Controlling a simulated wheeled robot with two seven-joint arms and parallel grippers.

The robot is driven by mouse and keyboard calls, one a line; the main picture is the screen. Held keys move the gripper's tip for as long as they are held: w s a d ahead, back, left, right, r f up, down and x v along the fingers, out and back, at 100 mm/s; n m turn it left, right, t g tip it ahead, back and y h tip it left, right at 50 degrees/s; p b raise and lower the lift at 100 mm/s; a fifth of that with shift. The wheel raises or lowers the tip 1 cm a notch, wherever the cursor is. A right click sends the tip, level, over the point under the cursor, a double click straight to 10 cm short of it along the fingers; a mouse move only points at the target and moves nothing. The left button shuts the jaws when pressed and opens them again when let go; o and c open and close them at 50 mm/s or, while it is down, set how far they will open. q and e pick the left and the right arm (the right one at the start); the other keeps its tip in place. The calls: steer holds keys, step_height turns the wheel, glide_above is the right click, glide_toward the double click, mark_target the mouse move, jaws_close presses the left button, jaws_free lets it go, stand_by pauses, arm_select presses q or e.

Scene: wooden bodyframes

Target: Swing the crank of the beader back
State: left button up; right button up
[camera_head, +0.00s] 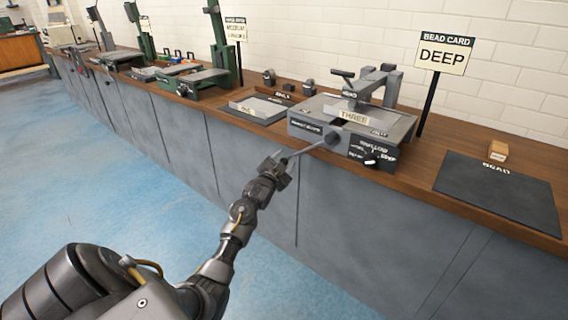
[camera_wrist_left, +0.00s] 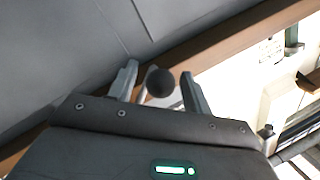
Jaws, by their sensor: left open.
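The beader (camera_head: 318,122) is a grey machine on the bench, with a plate reading THREE and a front dial. Its crank (camera_head: 312,149) is a thin rod that runs from a round hub on the front face, down and left, out past the bench edge. My left gripper (camera_head: 281,161) is at the crank's outer end. In the left wrist view the crank's dark ball knob (camera_wrist_left: 160,82) shows between the two open fingers, with a gap visible to the fingers. Whether either finger touches it I cannot tell. My right gripper is not in view.
A sign reading DEEP (camera_head: 443,54) stands behind the beader. A dark mat (camera_head: 500,194) and a small wooden block (camera_head: 498,151) lie to the right. A grey tray (camera_head: 258,108) and green machines (camera_head: 222,75) stand to the left. The floor before the bench is clear.

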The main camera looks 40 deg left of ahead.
arm_select(q)
jaws_close()
steer(key=shift+d+f, duration=0.1)
stand_by(0.3)
